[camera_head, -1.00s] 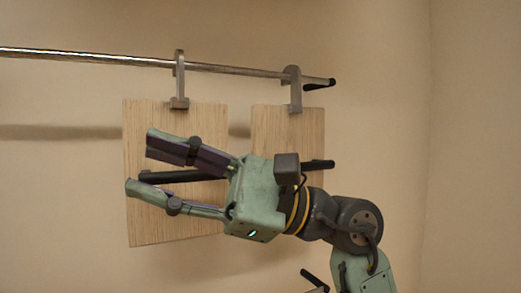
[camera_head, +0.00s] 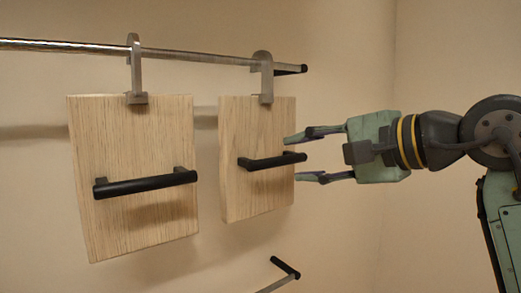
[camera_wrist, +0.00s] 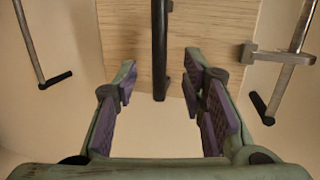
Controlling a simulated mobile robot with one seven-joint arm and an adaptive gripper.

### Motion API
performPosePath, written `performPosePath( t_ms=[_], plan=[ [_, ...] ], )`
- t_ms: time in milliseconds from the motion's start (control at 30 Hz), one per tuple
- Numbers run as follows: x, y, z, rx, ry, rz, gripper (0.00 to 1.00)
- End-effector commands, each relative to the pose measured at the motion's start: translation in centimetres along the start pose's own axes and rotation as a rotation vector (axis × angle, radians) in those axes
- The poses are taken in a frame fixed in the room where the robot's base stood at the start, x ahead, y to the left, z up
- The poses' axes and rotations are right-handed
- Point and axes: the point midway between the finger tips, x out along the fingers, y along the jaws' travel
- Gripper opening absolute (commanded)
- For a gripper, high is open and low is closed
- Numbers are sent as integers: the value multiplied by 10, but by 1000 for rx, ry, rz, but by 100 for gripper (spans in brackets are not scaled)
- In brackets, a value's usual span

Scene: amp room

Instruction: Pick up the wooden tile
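Two wooden tiles hang from a metal rail in the head view, each on a grey hook and each with a black bar handle. The left tile (camera_head: 130,225) is nearer and larger; the right tile (camera_head: 255,200) hangs beside it. My gripper (camera_head: 301,156) is open, its fingers pointing left at the right end of the right tile's handle (camera_head: 270,161). In the wrist view the open fingers (camera_wrist: 161,88) lie to either side of the line of the handle (camera_wrist: 160,50), with a tile (camera_wrist: 210,45) behind. Nothing is held; contact with the handle cannot be told.
The metal rail (camera_head: 200,56) runs along the wall above the tiles and ends in a black tip. Another rod with a black end (camera_head: 285,268) sticks out low, below the right tile. The wall to the right is bare.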

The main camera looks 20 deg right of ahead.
Motion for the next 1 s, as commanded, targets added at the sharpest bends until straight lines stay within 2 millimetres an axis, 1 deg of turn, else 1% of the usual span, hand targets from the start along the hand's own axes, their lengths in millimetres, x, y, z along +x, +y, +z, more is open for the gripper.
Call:
performPosePath(
  t_ms=[167,300,433,533,700,1000],
  plan=[
    [19,-2,0,2,-4,0,38],
    [41,-2,-1,2,-4,0,38],
    [54,0,-1,1,-2,-1,38],
    [58,1,-1,1,-1,-1,38],
    [58,1,-1,1,-1,-1,38],
    [58,1,-1,1,-1,-1,18]
  ],
)
